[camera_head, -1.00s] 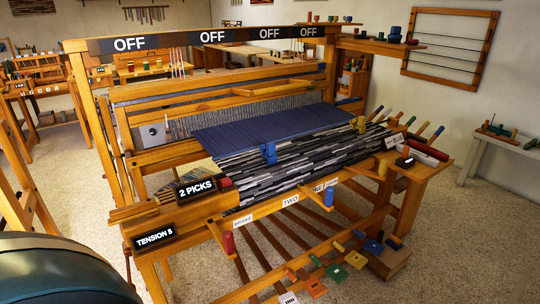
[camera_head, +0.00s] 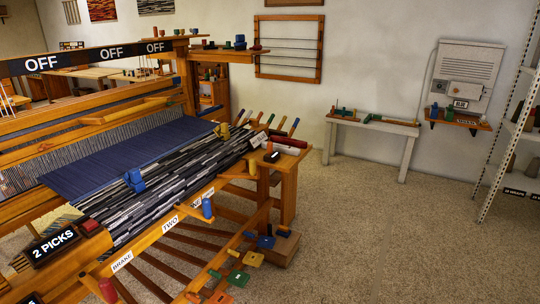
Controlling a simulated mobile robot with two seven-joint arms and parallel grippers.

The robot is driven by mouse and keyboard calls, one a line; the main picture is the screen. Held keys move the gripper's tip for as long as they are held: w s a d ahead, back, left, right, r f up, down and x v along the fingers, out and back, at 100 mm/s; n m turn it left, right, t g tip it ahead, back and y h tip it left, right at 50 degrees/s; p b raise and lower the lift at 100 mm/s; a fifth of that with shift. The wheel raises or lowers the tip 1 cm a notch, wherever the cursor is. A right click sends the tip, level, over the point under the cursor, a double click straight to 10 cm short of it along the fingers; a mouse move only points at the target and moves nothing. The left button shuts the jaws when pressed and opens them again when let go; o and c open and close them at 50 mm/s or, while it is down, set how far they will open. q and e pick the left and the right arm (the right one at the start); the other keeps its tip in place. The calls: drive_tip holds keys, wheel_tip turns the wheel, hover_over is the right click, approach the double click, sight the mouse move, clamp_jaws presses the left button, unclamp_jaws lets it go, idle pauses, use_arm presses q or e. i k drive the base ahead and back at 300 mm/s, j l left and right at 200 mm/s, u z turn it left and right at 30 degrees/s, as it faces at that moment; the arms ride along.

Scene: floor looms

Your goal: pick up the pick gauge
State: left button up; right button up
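I cannot tell which thing is the pick gauge. A floor loom (camera_head: 262,215) fills the left half of the head view, with blue cloth and grey-black striped cloth on it. A small blue piece (camera_head: 134,180) sits on the cloth, near the line between blue and striped parts. A small yellow piece (camera_head: 223,131) stands at the cloth's far right edge. A sign reading "2 PICKS" (camera_head: 54,245) is at the loom's near left. Neither of my grippers is in view.
Coloured handles (camera_head: 281,122) stick up at the loom's right end, with coloured pedals (camera_head: 238,278) low in front. A white bench (camera_head: 372,127) and a wall shelf (camera_head: 460,121) stand along the back wall. A white rack (camera_head: 505,125) is at far right. The carpet between is clear.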

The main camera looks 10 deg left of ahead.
sight(272, 156)
drive_tip(key=i+z, duration=0.1)
drive_tip(key=z, duration=0.3)
drive_tip(key=i+l+z, duration=0.1)
drive_tip(key=z, duration=0.3)
drive_tip(key=i, duration=1.95)
drive_tip(key=i+l+u, duration=0.1)
drive_tip(key=i, duration=0.9)
drive_tip(key=i+l, duration=0.1)
drive_tip(key=i, duration=0.9)
drive_tip(key=i+l, duration=0.1)
drive_tip(key=i, duration=0.9)
drive_tip(key=i+u, duration=0.15)
drive_tip(key=u, duration=3.35)
